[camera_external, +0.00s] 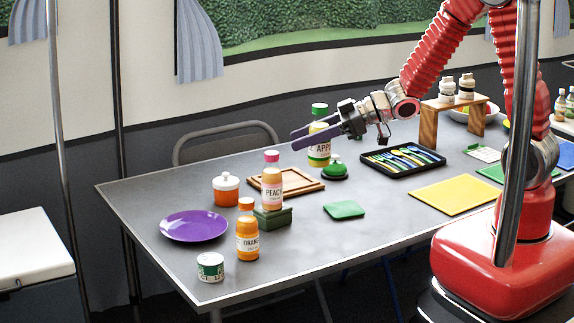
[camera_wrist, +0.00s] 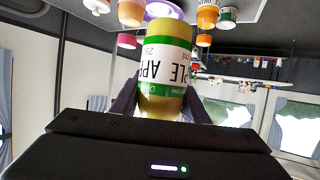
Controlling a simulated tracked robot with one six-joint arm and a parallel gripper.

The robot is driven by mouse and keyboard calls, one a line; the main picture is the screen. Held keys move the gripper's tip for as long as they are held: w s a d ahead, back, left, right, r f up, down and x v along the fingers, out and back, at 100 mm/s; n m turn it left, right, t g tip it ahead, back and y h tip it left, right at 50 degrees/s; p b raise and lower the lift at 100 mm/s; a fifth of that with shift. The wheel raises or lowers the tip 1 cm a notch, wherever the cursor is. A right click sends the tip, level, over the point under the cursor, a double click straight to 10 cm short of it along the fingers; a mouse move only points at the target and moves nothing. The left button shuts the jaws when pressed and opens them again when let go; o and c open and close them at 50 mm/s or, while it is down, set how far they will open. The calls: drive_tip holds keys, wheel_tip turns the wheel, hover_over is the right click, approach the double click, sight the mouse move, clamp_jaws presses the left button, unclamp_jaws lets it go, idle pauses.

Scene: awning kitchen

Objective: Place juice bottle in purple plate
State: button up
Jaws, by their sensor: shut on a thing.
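My gripper (camera_external: 294,138) is shut on an apple juice bottle (camera_external: 319,155) with a green cap and a white and green label. The fingers cross the bottle's upper part, near the far edge of the table. The wrist view shows the bottle (camera_wrist: 166,65) between the fingers, with its label upside down. I cannot tell whether its base touches the table. The purple plate (camera_external: 194,226) lies flat and empty at the table's left end. It shows partly behind the bottle in the wrist view (camera_wrist: 160,10). The gripper is right of and beyond the plate.
A can (camera_external: 210,267) stands near the front edge. A cutlery tray (camera_external: 402,160) is at right.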

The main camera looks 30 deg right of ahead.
drive_tip(key=w+a+r+t, duration=0.1)
drive_tip(key=w+a+r, duration=0.2)
drive_tip(key=w+a, duration=0.95)
drive_tip(key=w+a+m+h, duration=0.1)
drive_tip(key=w+a, duration=0.2)
drive_tip(key=a, duration=0.4)
drive_tip(key=w+a+m, duration=0.1)
drive_tip(key=w+a, duration=0.2)
drive_tip(key=a, duration=0.4)
wheel_tip(320, 180, down, 12)
drive_tip(key=t, duration=0.1)
drive_tip(key=shift+d+r, duration=0.25)
drive_tip(key=shift+d, duration=0.15)
hover_over(180, 229)
wheel_tip(180, 229, down, 6)
drive_tip(key=shift+f, duration=0.15)
drive_tip(key=shift+s, duration=0.15)
drive_tip(key=shift+f, duration=1.85)
